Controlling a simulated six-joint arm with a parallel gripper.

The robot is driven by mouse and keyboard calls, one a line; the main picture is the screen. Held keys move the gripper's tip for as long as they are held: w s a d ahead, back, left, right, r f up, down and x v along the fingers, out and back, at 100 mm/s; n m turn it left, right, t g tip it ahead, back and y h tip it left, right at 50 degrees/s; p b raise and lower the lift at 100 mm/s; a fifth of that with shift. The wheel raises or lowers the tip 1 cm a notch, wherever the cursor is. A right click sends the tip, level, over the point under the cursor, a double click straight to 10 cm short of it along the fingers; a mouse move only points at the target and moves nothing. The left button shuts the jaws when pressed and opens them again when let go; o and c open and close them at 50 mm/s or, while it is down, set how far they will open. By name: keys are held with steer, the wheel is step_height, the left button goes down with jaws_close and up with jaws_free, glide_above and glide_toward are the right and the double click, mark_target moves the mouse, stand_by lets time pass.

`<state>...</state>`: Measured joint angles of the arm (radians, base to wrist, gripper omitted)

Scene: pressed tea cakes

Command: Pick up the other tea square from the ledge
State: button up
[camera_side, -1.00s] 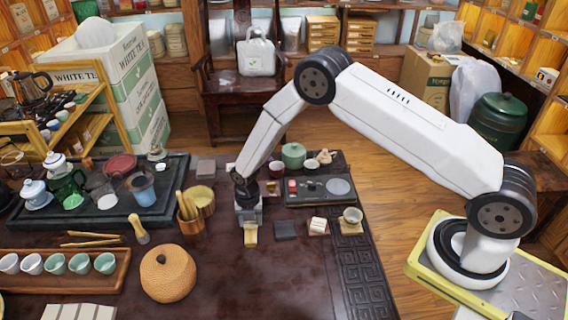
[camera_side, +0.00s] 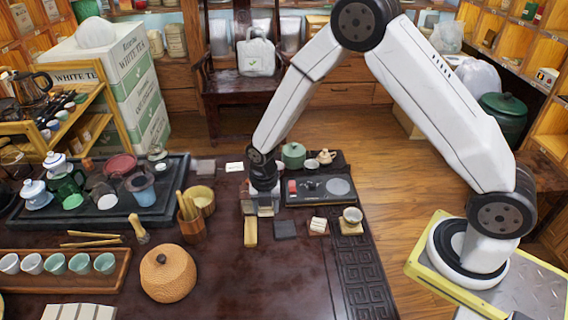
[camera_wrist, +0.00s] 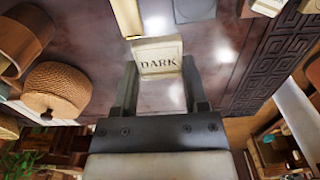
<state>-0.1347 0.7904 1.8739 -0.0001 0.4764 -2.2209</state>
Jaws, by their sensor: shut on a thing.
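A pale tea square (camera_wrist: 158,62) marked "DARK" is between my fingertips in the wrist view, its labelled face towards the camera. My gripper (camera_wrist: 159,72) is shut on it, one dark finger on each side. In the side view my gripper (camera_side: 262,208) points down over the dark table, just behind and right of a yellow block (camera_side: 250,232); the held square is hard to make out there. A small pale square (camera_side: 318,225), perhaps another tea square, lies to the right. I cannot tell which surface is the ledge.
A wooden tool holder (camera_side: 191,228) and a round woven jar (camera_side: 168,274) stand left. The front middle of the table is clear.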

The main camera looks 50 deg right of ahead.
steer(key=s+r, duration=0.3)
steer(key=s, duration=0.5)
steer(key=shift+d+r, duration=0.25)
steer(key=shift+d, duration=0.2)
steer(key=shift+s, duration=0.1)
